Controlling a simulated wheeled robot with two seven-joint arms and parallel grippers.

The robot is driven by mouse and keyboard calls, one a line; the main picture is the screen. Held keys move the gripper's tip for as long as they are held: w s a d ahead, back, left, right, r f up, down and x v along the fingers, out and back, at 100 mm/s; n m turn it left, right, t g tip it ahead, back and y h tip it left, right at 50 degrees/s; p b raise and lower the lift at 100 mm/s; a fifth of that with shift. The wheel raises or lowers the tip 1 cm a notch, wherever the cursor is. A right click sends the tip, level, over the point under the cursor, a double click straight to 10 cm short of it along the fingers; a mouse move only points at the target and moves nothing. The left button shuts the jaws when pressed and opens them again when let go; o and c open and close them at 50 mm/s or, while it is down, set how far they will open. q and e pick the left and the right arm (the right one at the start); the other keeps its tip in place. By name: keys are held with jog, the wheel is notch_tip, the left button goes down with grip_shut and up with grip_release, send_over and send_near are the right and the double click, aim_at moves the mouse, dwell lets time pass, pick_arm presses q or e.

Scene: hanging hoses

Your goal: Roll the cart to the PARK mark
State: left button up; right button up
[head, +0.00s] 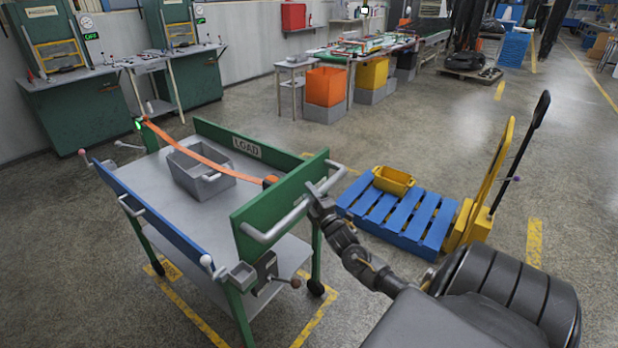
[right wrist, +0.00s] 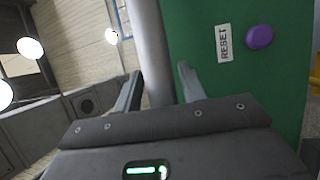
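The cart (head: 150,215) has a grey top, green and blue side panels and a LOAD label. It stands at left centre in the head view. Yellow floor lines (head: 190,312) run beneath and beside it, with partly hidden lettering (head: 172,270). My right gripper (head: 322,190) is at the grey handle (head: 285,222) on the cart's near green panel. In the right wrist view my right gripper (right wrist: 160,80) is open, with the handle bar (right wrist: 152,40) between its fingers and narrow gaps beside it. My left gripper is not in view.
A grey bin (head: 200,180) sits on the cart under an orange strap (head: 200,158). A blue pallet (head: 395,215) with a yellow bin (head: 393,181) and a yellow pallet jack (head: 485,200) stand to the right. Green machines (head: 75,105) line the left wall.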

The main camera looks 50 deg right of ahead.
jog(key=shift+o, duration=0.4)
jog(key=shift+a+f, duration=0.1)
jog(key=shift+a, duration=0.05)
jog(key=shift+s+a+f, duration=0.15)
jog(key=shift+s+f, duration=0.05)
jog(key=shift+s, duration=0.15)
jog(key=b+v, duration=0.2)
jog(key=v, duration=0.8)
jog(key=shift+r, duration=0.25)
